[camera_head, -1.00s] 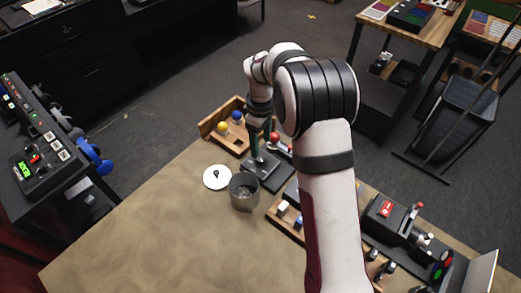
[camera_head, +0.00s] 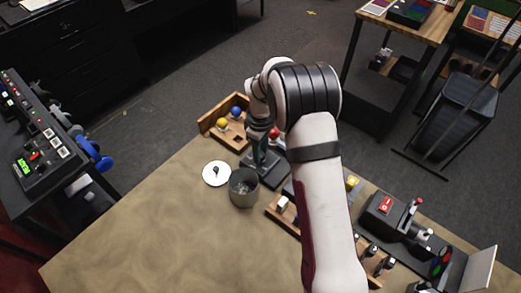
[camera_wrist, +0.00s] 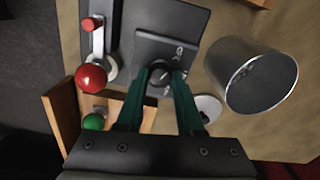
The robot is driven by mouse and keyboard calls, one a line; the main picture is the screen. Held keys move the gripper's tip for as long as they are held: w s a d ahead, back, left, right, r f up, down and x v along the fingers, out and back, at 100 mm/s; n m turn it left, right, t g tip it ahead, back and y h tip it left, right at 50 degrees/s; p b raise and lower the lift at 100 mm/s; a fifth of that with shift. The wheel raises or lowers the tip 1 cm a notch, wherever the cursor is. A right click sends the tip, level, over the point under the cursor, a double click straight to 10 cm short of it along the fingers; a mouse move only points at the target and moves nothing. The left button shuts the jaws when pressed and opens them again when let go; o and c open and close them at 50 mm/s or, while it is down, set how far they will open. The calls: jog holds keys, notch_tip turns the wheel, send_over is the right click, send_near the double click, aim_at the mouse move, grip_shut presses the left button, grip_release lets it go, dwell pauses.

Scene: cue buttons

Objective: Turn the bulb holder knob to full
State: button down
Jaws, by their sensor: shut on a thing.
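The bulb holder is a dark grey box (camera_head: 272,176) near the far edge of the table, and its sloped top plate (camera_wrist: 180,27) shows in the wrist view. Its round black knob (camera_wrist: 160,74) sits on that plate, with small white marks beside it. My gripper (camera_wrist: 163,80) has its two green fingers shut on the knob, one on each side. In the head view my gripper (camera_head: 259,158) reaches down onto the box, and the knob is hidden there. The knob's pointer setting cannot be read clearly.
A metal cup (camera_head: 243,190) stands just left of the box, with a white disc (camera_head: 214,178) beyond it. A red ball lever (camera_wrist: 91,77) is close to my fingers. A wooden tray (camera_head: 213,132) holds coloured balls. The near left tabletop is clear.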

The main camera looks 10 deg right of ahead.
jog(key=shift+m, duration=0.3)
jog(key=m, duration=0.5)
jog(key=shift+m, duration=0.3)
jog(key=m, duration=1.2)
jog(key=shift+m, duration=0.3)
jog(key=m, duration=0.5)
jog(key=shift+m, duration=0.3)
jog(key=c, duration=0.5)
grip_release()
jog(key=shift+c, duration=0.2)
